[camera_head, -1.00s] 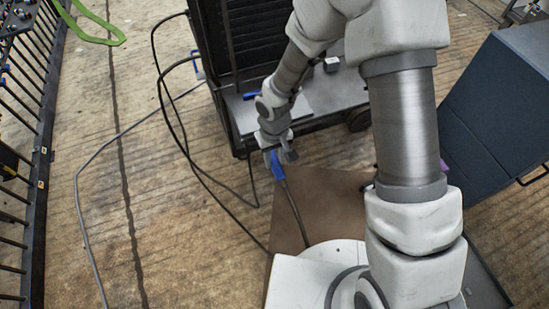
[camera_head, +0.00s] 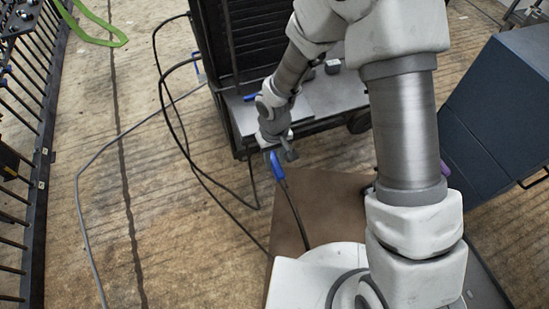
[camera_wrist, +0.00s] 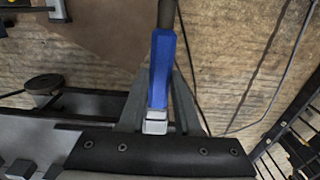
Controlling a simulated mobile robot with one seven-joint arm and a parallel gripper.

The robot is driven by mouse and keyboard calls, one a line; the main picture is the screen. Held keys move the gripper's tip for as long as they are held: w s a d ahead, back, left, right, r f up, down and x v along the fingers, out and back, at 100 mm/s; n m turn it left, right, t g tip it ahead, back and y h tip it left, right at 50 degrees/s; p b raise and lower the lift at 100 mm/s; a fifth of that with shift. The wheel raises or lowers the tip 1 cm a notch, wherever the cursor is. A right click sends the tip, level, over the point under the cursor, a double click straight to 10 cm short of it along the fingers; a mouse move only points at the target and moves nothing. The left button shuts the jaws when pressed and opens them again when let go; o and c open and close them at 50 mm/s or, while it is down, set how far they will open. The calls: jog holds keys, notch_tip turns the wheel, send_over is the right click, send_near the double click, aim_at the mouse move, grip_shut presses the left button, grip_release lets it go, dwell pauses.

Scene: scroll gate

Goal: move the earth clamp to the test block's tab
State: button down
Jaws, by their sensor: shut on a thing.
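My gripper (camera_head: 282,152) is low in front of the black cart, near its lower front edge in the head view. It is shut on a blue-handled clamp (camera_head: 277,166), which looks like the earth clamp, with a dark cable running down from it. In the wrist view the two grey fingers of my gripper (camera_wrist: 158,100) stand either side of the clamp's blue body (camera_wrist: 161,65). Its silver end (camera_wrist: 155,122) points towards the palm, and the cable leaves at the top. I cannot make out the test block's tab for certain.
The black slatted cart (camera_head: 240,45) has a grey shelf (camera_head: 300,112) with a small grey block (camera_head: 332,66) on it. Loose cables loop over the floor at left. A dark blue cabinet (camera_head: 500,110) stands at right, and a black railing (camera_head: 38,150) at far left.

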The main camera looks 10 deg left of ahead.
jog(key=shift+w+a, duration=0.15)
jog(key=shift+w, duration=0.05)
dwell(0.6)
jog(key=shift+c, duration=2.2)
grip_release()
jog(key=shift+o, duration=0.3)
jog(key=o, duration=0.4)
notch_tip(320, 180, up, 17)
jog(key=p, duration=0.6)
jog(key=shift+r, duration=0.2)
jog(key=shift+r, duration=0.1)
